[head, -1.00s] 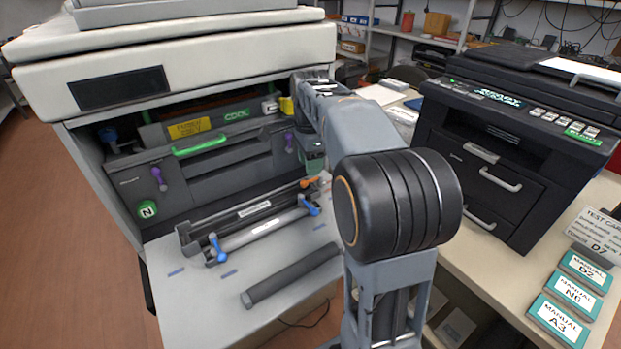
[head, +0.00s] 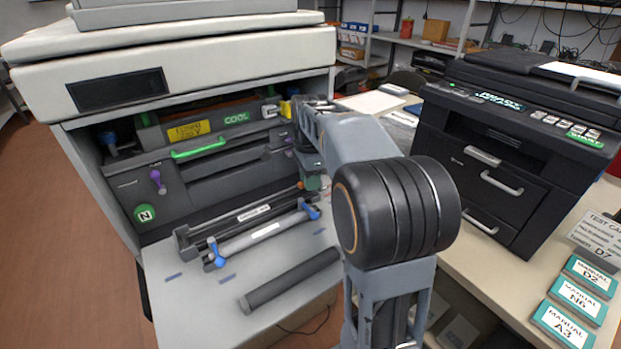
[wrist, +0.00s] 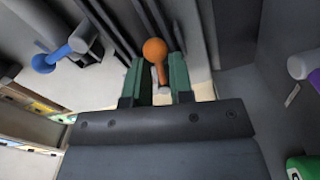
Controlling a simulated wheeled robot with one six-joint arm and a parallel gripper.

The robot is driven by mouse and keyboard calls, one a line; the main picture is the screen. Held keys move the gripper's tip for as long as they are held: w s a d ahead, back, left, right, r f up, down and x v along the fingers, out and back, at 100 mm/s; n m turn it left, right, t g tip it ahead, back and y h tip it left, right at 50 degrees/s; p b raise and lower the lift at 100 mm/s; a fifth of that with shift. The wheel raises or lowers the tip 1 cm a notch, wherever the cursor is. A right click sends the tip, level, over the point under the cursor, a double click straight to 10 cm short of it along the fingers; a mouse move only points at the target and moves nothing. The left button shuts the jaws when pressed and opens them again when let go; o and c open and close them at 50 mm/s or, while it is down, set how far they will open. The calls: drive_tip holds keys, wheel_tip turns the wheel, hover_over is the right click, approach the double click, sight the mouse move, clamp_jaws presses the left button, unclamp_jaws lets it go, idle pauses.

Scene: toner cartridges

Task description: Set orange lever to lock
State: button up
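The orange lever (wrist: 155,50) has a round knob and a short stem. In the wrist view it sits between the two green fingers of my gripper (wrist: 160,72). The fingers are apart, one on each side of the stem, with a little gap showing. In the head view my gripper (head: 312,178) is low at the right end of the dark toner unit (head: 240,216) and hides most of the orange lever. The unit lies on the grey shelf in front of the open printer (head: 200,60). No lock mark is readable.
Blue levers (head: 216,252) stand at both ends of a grey bar on the shelf. A dark roller (head: 290,281) lies in front. Purple levers and a green handle (head: 198,148) are inside the printer. A black printer (head: 520,150) stands at right.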

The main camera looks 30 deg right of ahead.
clamp_jaws()
drive_tip(key=shift+s+r+n+p, duration=0.15)
drive_tip(key=shift+r+n+p, duration=0.05)
drive_tip(key=shift+n+p, duration=0.3)
drive_tip(key=shift+s+f+n+p, duration=0.2)
drive_tip(key=shift+n+p, duration=0.1)
drive_tip(key=shift+n, duration=0.7)
drive_tip(key=shift+o, duration=2.3)
unclamp_jaws()
wheel_tip(320, 180, up, 14)
drive_tip(key=p, duration=0.3)
